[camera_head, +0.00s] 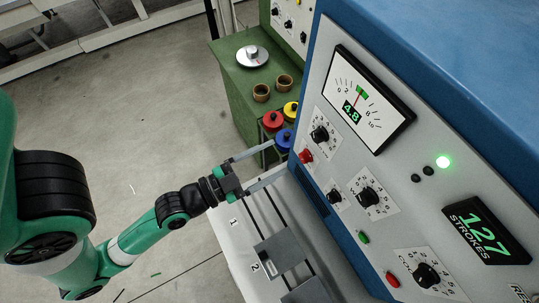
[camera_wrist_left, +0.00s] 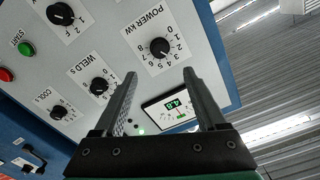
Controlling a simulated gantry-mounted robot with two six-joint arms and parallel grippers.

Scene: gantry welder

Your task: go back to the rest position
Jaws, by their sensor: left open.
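My left gripper (camera_head: 276,158) is open and empty in the head view, its two fingers pointing right towards the lower left edge of the grey control panel (camera_head: 343,235) of the blue machine (camera_head: 455,50). The head view does not show whether the tips touch the machine. In the left wrist view the open fingers (camera_wrist_left: 160,76) frame part of a panel with a POWER knob (camera_wrist_left: 159,48), a WELD knob (camera_wrist_left: 100,86) and a lit 4.8 display (camera_wrist_left: 175,104). Nothing is between the fingers. My right gripper is not in view.
A pale bench (camera_head: 237,249) with slots and grey plates lies below the gripper. Open floor (camera_head: 130,110) lies left.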

